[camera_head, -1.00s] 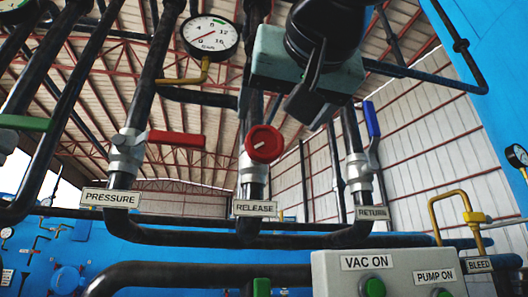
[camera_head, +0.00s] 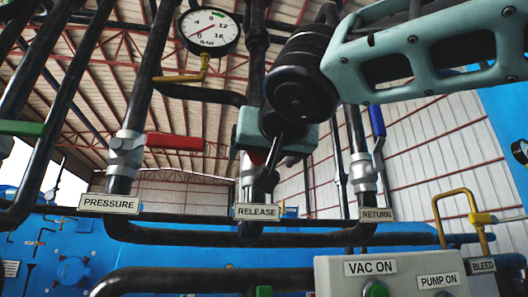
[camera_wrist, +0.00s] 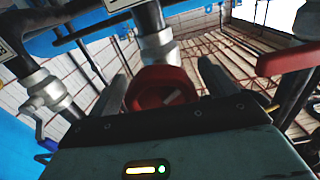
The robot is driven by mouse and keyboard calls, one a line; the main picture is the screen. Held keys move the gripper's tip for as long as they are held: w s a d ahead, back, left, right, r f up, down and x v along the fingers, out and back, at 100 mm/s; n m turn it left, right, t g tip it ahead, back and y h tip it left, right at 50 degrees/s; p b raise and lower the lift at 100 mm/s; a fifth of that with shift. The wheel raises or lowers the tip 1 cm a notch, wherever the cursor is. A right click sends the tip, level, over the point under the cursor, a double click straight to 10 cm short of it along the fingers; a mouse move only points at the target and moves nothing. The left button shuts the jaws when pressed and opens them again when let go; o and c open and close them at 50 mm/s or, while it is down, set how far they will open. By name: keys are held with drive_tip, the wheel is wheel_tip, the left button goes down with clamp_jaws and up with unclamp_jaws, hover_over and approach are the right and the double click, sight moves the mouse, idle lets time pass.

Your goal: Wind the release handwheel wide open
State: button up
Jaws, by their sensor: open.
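The red release handwheel (camera_wrist: 163,88) shows in the wrist view between the two fingers of my gripper (camera_wrist: 162,82), which is open. Whether the fingers touch the wheel I cannot tell. In the head view my gripper (camera_head: 268,172) is in front of the release pipe and hides nearly all of the handwheel; a sliver of dark red shows beside it. The RELEASE label (camera_head: 257,212) is on the pipe just below.
Left is the PRESSURE valve with a red lever (camera_head: 175,141); right is the RETURN valve with a blue lever (camera_head: 377,120). A gauge (camera_head: 209,32) hangs above. A grey control box (camera_head: 335,270) with VAC ON and PUMP ON labels stands at the lower right.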

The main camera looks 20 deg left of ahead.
drive_tip(key=shift+c, duration=0.3)
drive_tip(key=c, duration=0.9)
drive_tip(key=shift+n, duration=0.3)
drive_tip(key=n, duration=1)
drive_tip(key=shift+w+d, duration=0.1)
drive_tip(key=shift+d, duration=0.1)
